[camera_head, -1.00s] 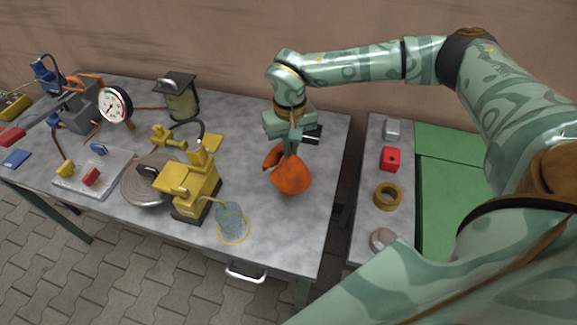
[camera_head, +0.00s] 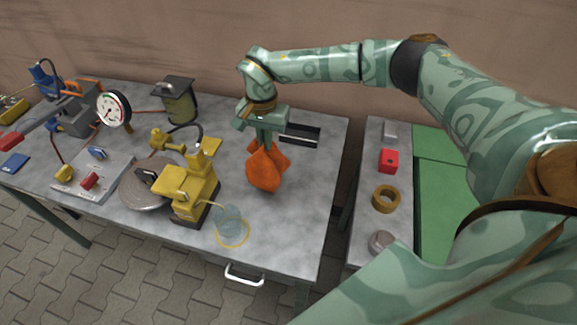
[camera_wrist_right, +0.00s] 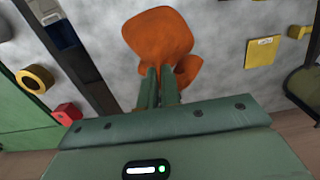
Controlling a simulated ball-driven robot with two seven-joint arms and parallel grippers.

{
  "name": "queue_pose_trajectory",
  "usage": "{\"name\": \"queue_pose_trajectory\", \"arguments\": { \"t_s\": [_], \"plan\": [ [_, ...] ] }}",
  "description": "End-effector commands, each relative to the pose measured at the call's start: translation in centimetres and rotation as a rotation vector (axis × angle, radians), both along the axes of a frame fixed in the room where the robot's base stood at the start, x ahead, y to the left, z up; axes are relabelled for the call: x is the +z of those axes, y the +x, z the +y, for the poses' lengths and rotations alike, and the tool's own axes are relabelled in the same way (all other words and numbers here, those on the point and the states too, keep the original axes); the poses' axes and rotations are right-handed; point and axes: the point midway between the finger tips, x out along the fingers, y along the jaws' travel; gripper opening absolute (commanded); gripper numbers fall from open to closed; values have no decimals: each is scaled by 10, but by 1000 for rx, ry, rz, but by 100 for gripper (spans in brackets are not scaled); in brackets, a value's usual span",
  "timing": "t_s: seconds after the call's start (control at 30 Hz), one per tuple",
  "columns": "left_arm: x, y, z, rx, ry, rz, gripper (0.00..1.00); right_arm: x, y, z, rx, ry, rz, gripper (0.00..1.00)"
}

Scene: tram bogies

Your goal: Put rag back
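The orange rag (camera_head: 266,168) hangs crumpled below my right gripper (camera_head: 264,140) in the head view, over the right half of the grey metal table (camera_head: 309,172). My right gripper is shut on the rag. The right wrist view shows the rag (camera_wrist_right: 160,38) bunched between the two close fingers (camera_wrist_right: 160,85). I cannot tell whether the rag's lower end touches the table. My left gripper is not in view.
Left of the rag stand a yellow machine (camera_head: 192,186) and a glass (camera_head: 229,220) in a yellow ring. A black tray (camera_head: 302,133) lies behind. A side bench holds a red block (camera_head: 388,161) and a tape roll (camera_head: 386,199). The table's front right is clear.

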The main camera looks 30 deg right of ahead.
Motion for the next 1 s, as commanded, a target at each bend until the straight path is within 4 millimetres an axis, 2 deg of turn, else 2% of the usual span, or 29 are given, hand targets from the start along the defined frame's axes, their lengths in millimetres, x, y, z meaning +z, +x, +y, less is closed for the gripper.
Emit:
{"name": "queue_pose_trajectory", "arguments": {
  "t_s": [0.1,0.2,0.5,0.7,1.0],
  "plan": [
    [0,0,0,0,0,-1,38,-2,27,14,-267,1,-1,0],
    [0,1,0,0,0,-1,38,-5,44,23,-471,1,-1,0],
    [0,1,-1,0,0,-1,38,-68,2,1,-452,-1,4,0],
    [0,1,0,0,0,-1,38,-74,-42,-21,-451,-1,3,0],
    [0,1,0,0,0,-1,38,-115,-93,-45,-451,-1,4,0]
  ]
}}
